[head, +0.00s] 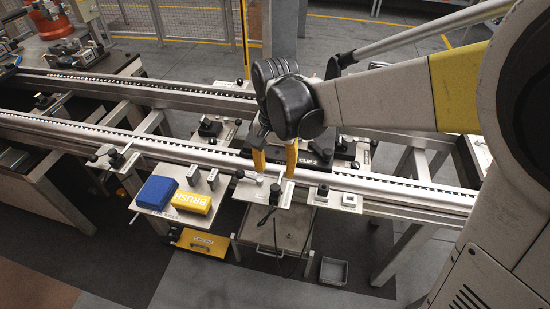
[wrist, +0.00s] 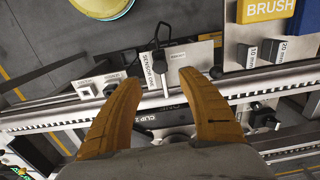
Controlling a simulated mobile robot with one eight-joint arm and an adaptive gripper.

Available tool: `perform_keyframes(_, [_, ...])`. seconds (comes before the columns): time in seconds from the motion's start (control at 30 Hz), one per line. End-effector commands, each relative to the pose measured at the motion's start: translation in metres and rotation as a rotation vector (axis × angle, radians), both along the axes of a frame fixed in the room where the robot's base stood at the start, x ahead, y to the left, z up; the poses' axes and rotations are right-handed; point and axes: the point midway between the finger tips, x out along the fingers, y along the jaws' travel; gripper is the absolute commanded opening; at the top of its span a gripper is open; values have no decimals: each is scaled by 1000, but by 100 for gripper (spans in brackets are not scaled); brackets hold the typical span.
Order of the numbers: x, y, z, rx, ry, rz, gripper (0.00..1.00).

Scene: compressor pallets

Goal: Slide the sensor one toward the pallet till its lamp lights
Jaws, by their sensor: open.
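Sensor one is a small black sensor (head: 274,193) with a cable, on a pale bracket plate at the near rail. In the wrist view its black body (wrist: 160,62) stands beside a "SENSOR ONE" label, with a light rod pointing toward the rail. My gripper (head: 275,172) has two yellow fingers, open and pointing down over the rail beside the sensor. In the wrist view the open fingers (wrist: 160,88) are on either side of the rod, with no clear contact. I cannot make out a lit lamp.
A blue block (head: 157,192) and a yellow "BRUSH" block (head: 191,202) sit on a side plate left of the sensor. A grey tray (head: 334,271) lies below on the floor.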

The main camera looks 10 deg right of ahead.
Motion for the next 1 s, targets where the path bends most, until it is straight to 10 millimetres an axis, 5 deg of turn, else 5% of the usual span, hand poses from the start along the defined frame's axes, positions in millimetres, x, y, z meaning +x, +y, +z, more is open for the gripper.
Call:
perform_keyframes(0.23, [0, 0, 31, 0, 0, 0, 47])
perform_keyframes(0.77, [-1, -1, 35, 1, -4, 1, 47])
perform_keyframes(1.0, [-26, -37, 60, 25, -128, 68, 47])
